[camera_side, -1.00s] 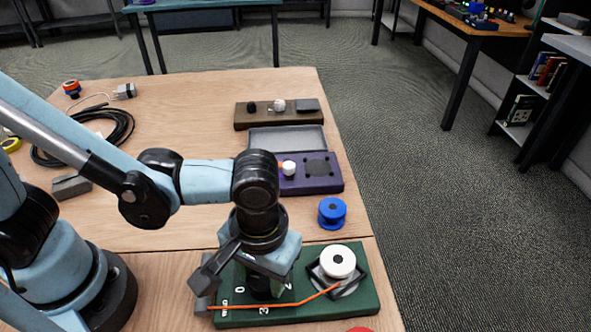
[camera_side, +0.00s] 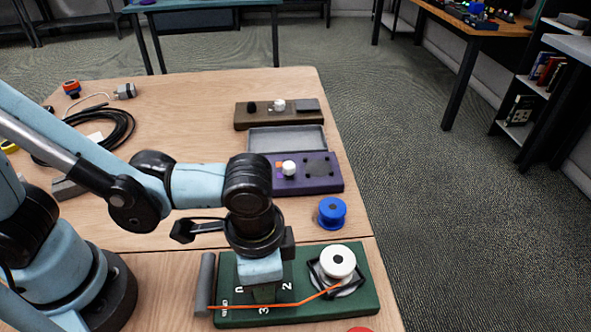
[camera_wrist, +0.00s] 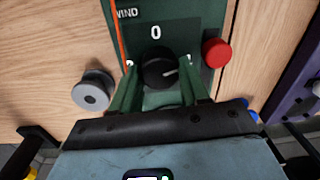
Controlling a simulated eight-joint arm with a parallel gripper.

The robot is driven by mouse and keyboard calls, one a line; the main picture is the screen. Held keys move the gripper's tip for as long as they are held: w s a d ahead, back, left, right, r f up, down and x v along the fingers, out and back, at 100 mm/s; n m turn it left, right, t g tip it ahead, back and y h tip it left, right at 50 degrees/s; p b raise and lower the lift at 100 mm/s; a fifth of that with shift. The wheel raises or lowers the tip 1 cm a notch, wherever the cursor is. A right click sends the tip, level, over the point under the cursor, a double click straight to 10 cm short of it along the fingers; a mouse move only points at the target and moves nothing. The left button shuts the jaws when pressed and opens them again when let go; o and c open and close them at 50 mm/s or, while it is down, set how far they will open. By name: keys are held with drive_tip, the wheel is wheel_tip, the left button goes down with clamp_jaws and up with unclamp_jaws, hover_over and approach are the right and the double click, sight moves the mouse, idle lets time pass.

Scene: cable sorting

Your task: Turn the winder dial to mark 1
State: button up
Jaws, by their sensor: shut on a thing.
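The winder is a green board (camera_side: 357,308), also in the wrist view (camera_wrist: 177,14). My gripper (camera_wrist: 160,80) is shut on its black dial (camera_wrist: 158,67), one finger on each side. The dial's white pointer line points right and slightly up in the wrist view, away from the 0 mark (camera_wrist: 156,32) at the top. A white mark (camera_wrist: 188,59) sits right of the dial, partly hidden by a finger, so its digit is unclear. In the side view my gripper (camera_side: 264,294) covers the dial; marks 3 (camera_side: 263,310) and 2 (camera_side: 287,285) show.
An orange cord (camera_side: 250,307) runs across the board to a white spool (camera_side: 338,261). A blue spool (camera_side: 332,213) and purple box (camera_side: 325,181) are behind. A red knob-like piece (camera_wrist: 216,53) and grey spool (camera_wrist: 92,90) flank the board.

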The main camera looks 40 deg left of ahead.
drive_tip(key=shift+m, duration=1.5)
drive_tip(key=o, duration=1)
drive_tip(key=shift+o, duration=0.2)
wheel_tip(320, 180, up, 12)
drive_tip(key=shift+s+d, duration=0.15)
drive_tip(key=shift+s, duration=0.1)
